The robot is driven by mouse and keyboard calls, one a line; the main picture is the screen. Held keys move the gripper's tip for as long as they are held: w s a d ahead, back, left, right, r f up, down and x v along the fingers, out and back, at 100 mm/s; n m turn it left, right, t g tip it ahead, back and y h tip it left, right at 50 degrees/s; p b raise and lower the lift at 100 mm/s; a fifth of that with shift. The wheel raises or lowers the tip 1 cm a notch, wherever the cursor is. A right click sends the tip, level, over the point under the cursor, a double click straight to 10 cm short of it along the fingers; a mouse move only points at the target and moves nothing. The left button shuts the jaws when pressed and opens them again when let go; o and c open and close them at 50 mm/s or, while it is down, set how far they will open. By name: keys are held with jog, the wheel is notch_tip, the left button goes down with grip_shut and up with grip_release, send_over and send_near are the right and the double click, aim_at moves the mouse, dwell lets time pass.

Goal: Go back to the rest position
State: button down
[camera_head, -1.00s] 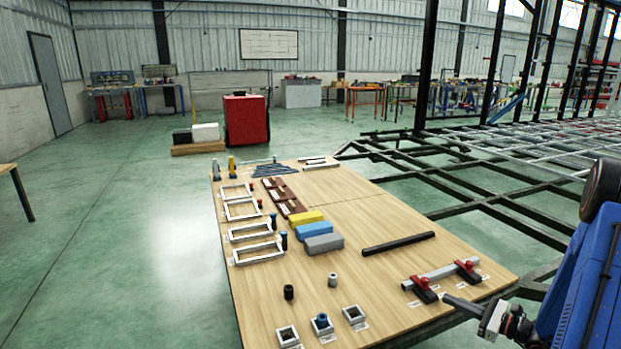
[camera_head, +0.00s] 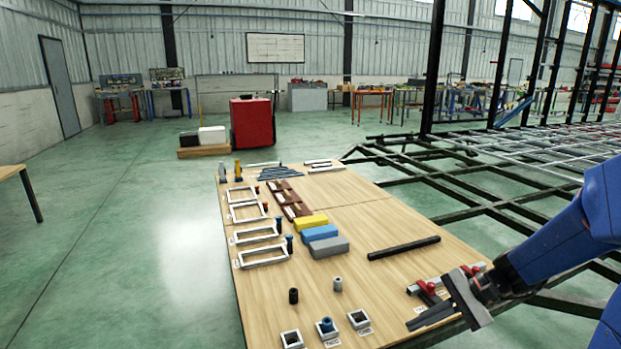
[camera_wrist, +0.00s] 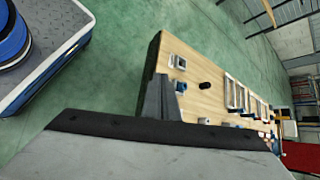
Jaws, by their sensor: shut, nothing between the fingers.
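My gripper (camera_head: 430,317) is at the lower right of the head view, over the near right edge of the wooden table (camera_head: 375,210). Its fingers are together and hold nothing. My blue arm reaches in from the right edge. The gripper partly covers the grey bar with red clamps (camera_head: 430,288) behind it. In the wrist view the dark fingers (camera_wrist: 162,100) stand in front of the table (camera_wrist: 205,62), whose top appears sideways.
Square blocks (camera_head: 291,339), a black cylinder (camera_head: 293,296), coloured blocks (camera_head: 323,246), white frames (camera_head: 262,256) and a black bar (camera_head: 404,247) lie on the table. The dark chassis frame (camera_head: 470,212) runs along its right side. The green floor at left is open.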

jog(key=s+d+r+n+t+h, duration=0.1)
jog(key=s+r+n+h, duration=0.3)
jog(key=s, duration=0.4)
jog(key=s+d+r+n+t+h, duration=0.2)
jog(key=s+r+n+h, duration=0.2)
jog(key=s+n+h, duration=0.2)
jog(key=shift+s+d+r+n+t, duration=0.2)
jog(key=shift+s+n+t, duration=0.25)
jog(key=shift+s, duration=0.8)
